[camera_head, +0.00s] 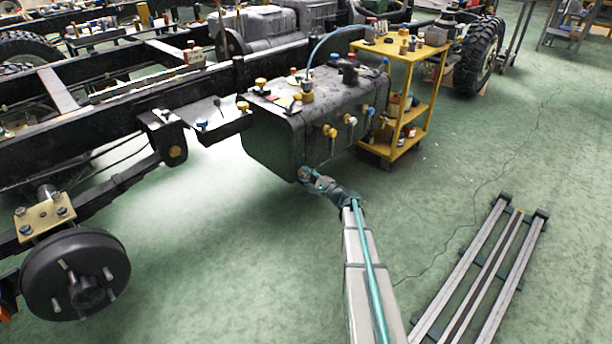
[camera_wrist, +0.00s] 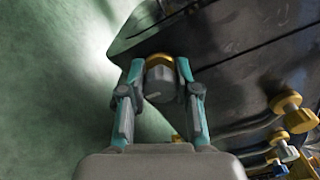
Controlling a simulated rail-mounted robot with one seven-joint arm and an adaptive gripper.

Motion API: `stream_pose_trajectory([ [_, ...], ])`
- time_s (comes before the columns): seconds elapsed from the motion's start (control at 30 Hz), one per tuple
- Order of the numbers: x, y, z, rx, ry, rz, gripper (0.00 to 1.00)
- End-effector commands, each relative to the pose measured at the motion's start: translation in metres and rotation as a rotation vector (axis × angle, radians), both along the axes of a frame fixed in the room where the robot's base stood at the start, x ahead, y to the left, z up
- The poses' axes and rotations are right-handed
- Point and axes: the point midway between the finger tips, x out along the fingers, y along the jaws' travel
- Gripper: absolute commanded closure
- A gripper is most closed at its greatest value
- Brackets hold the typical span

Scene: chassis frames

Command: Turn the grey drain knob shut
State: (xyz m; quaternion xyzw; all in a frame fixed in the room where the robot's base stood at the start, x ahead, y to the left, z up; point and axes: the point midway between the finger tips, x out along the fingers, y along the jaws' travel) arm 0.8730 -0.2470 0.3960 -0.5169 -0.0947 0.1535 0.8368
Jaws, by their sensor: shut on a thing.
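The grey drain knob (camera_wrist: 161,84) shows in the wrist view, with a brass-coloured collar (camera_wrist: 159,61) behind it, low on the dark tank (camera_wrist: 225,35). My gripper (camera_wrist: 160,72) has one teal finger on each side of the knob and is shut on it. In the head view, my gripper (camera_head: 306,175) is at the lower front corner of the black tank (camera_head: 270,140). The knob itself is too small and too covered by my gripper to make out there.
A yellow cart (camera_head: 399,102) stands right of the tank. A dark chassis frame (camera_head: 110,98) runs behind. Metal rails (camera_head: 480,262) lie on open green floor at right.

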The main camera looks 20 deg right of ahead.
Motion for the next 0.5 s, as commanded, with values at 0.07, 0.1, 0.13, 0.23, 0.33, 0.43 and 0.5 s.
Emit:
stream_pose_trajectory([
  [0.07,-0.0008,0.0004,-0.0001,0.001,0.000,0.001,1.00],
  [0.1,-0.0008,0.0004,-0.0001,0.001,0.000,0.001,1.00],
  [0.13,-0.0008,0.0004,-0.0001,0.001,0.000,0.001,1.00],
  [0.23,-0.0008,0.0003,-0.0002,0.001,0.000,0.001,0.57],
  [0.33,-0.0006,0.0002,-0.0001,0.000,0.000,0.001,0.43],
  [0.43,-0.0003,0.0001,-0.0001,0.000,0.000,0.000,0.43],
  [0.5,-0.0003,0.0001,-0.0001,0.000,0.000,0.000,0.43],
])
